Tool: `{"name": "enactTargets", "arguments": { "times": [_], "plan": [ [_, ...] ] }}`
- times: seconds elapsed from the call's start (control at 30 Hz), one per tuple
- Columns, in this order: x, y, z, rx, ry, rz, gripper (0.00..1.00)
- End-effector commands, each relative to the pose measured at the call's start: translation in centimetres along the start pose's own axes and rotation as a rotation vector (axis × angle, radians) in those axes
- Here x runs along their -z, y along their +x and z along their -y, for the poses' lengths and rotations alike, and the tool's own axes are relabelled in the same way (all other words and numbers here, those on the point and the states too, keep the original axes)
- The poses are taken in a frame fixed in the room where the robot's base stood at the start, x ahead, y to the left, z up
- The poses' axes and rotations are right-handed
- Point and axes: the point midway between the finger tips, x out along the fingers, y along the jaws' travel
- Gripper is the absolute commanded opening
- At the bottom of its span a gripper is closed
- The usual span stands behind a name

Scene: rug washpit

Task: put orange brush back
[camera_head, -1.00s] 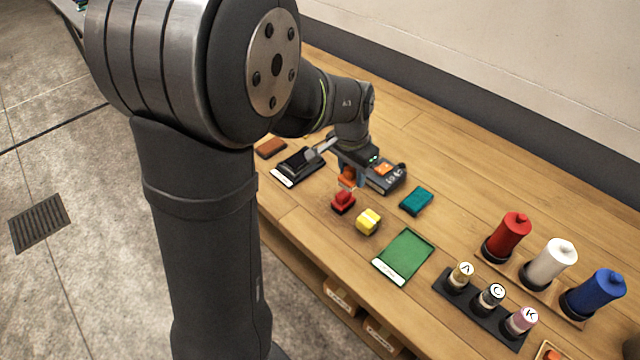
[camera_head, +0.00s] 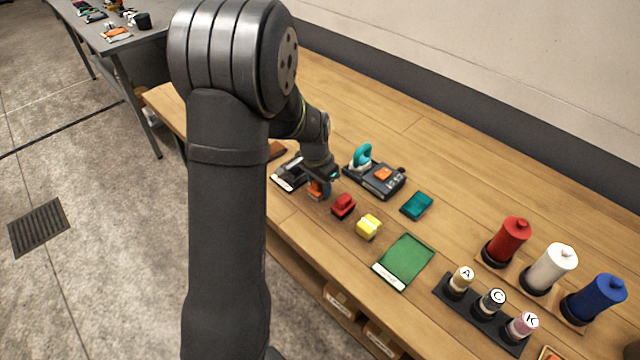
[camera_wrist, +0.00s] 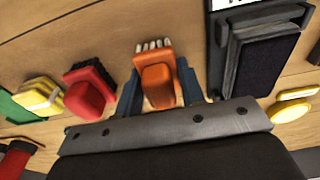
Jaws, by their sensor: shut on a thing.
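The orange brush (camera_wrist: 157,86) has pale bristles at its end and sits between the two blue fingers of my gripper (camera_wrist: 159,72) in the wrist view. My gripper is shut on it. In the head view the orange brush (camera_head: 316,190) shows partly under my gripper (camera_head: 321,186), left of the red brush (camera_head: 343,205), beside the black holder with a white label (camera_head: 287,180). The yellow brush (camera_head: 368,226) is right of the red one. I cannot tell whether the orange brush touches the bench.
A green tray (camera_head: 405,258) lies to the right. A dark device with an orange top (camera_head: 383,180), a teal-handled tool (camera_head: 361,156) and a teal block (camera_head: 416,205) stand behind. Red, white and blue spools (camera_head: 509,238) are further right. The bench's back strip is clear.

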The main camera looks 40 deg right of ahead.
Motion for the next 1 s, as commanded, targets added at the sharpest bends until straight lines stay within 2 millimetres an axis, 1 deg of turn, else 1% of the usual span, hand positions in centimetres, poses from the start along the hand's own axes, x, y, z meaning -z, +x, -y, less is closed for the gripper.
{"name": "enactTargets", "arguments": {
  "times": [0.27,0.3,0.37,0.4,0.67,0.77,0.87,0.97,1.0],
  "plan": [
    [0.0,0.2,0.0,0.0,0.0,0.0,0.11],
    [0.0,0.2,0.0,0.0,0.0,0.0,0.42],
    [0.0,0.2,0.0,0.0,0.0,0.0,0.53],
    [0.0,0.2,0.0,0.0,0.0,0.0,0.57],
    [0.0,0.1,0.0,0.001,0.0,-0.001,0.57],
    [0.1,-0.4,0.0,0.002,0.001,-0.003,0.57],
    [0.1,-1.7,0.1,0.002,0.001,-0.004,0.57],
    [0.1,-3.6,0.1,0.003,0.001,-0.005,0.57],
    [0.2,-4.5,0.1,0.003,0.002,-0.005,0.57]
  ]
}}
